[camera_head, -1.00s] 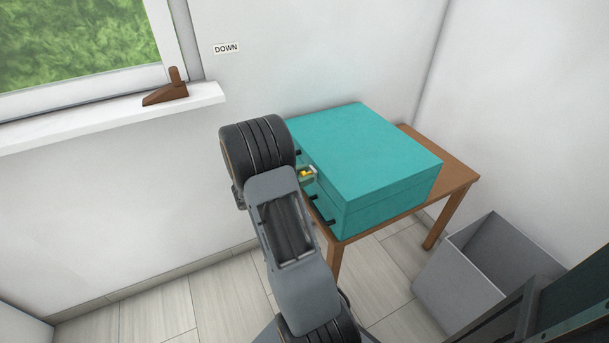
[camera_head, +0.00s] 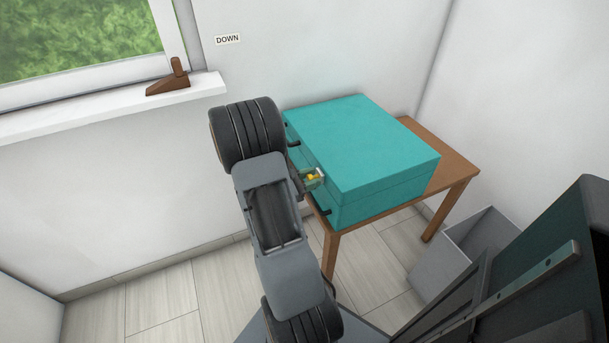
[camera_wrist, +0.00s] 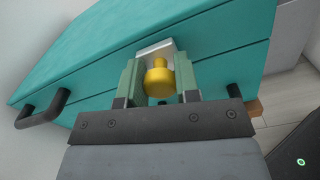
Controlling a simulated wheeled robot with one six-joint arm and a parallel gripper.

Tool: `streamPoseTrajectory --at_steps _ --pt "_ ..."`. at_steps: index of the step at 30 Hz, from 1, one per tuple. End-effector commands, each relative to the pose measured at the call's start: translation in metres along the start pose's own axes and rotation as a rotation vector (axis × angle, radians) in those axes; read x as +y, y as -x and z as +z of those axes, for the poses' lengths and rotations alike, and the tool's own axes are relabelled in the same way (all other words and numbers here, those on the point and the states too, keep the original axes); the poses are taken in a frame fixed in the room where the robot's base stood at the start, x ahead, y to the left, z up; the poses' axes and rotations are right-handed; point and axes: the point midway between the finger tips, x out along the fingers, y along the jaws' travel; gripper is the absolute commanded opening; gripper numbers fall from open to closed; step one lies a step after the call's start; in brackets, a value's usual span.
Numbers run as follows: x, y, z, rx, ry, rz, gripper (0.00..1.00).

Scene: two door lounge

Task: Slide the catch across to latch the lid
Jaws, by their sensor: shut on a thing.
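A teal box (camera_head: 370,150) with a closed lid stands on a small wooden table. Its catch, a yellow knob (camera_wrist: 159,80) on a pale plate (camera_wrist: 156,48), sits on the front face by the lid seam. The catch also shows in the head view (camera_head: 314,177). My gripper (camera_wrist: 160,82) is at the front of the box with its two green fingers on either side of the knob, shut on it. In the head view my arm hides part of the gripper and of the box front.
Dark handles stick out from the box front on both sides of the catch, one at left in the wrist view (camera_wrist: 42,108). The wooden table (camera_head: 452,168) stands near the wall corner. A grey bin (camera_head: 450,255) is on the floor at right. A windowsill (camera_head: 110,112) holds a brown wedge (camera_head: 169,80).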

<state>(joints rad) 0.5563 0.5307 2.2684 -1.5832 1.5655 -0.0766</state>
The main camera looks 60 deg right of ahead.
Motion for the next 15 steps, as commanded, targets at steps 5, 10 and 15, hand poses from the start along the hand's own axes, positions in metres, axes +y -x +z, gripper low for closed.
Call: streamPoseTrajectory --at_steps 5,10,15 --pt "-0.0046 0.0002 -0.0011 -0.002 0.009 -0.009 0.37" --pt "-0.0034 0.0007 -0.0009 -0.002 0.007 -0.006 0.53" --pt "-0.0024 0.001 -0.0006 -0.001 0.006 -0.004 0.56"
